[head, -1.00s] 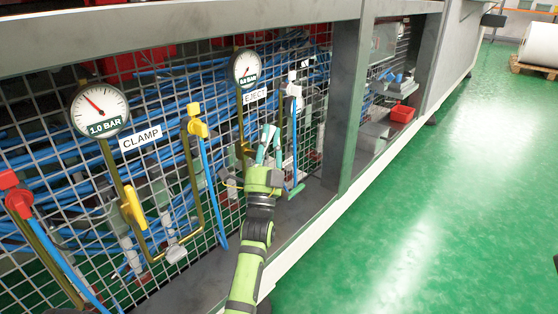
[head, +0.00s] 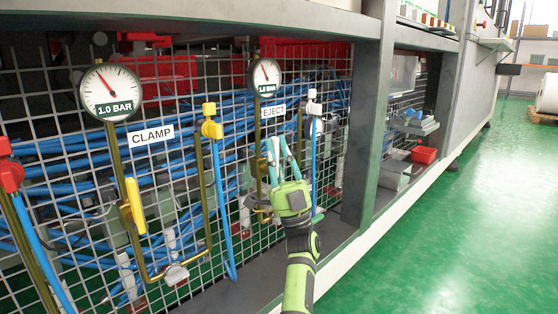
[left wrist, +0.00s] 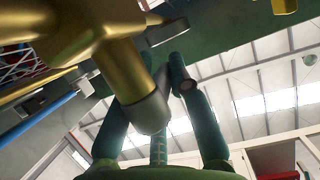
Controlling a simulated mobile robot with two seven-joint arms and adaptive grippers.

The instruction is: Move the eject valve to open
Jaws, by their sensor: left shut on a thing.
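The eject valve is on the brass pipe below the EJECT label (head: 273,111), in front of the wire mesh. The eject gauge (head: 265,76) above it reads 1.0 BAR. My left gripper (head: 277,152) is at this valve, its teal fingers pointing up, shut on the valve's handle and mostly hiding it. In the left wrist view, the brass valve body (left wrist: 100,40) and its grey end (left wrist: 150,112) are close in front of the fingers. A flat grey lever piece (left wrist: 168,32) shows near the right fingertip. My right gripper is not in view.
The clamp gauge (head: 109,92) and a yellow clamp handle (head: 135,205) are to the left. A yellow fitting (head: 211,122) and a white fitting (head: 314,103) flank the eject pipe. A frame post (head: 368,125) stands right. The green floor (head: 450,240) is clear.

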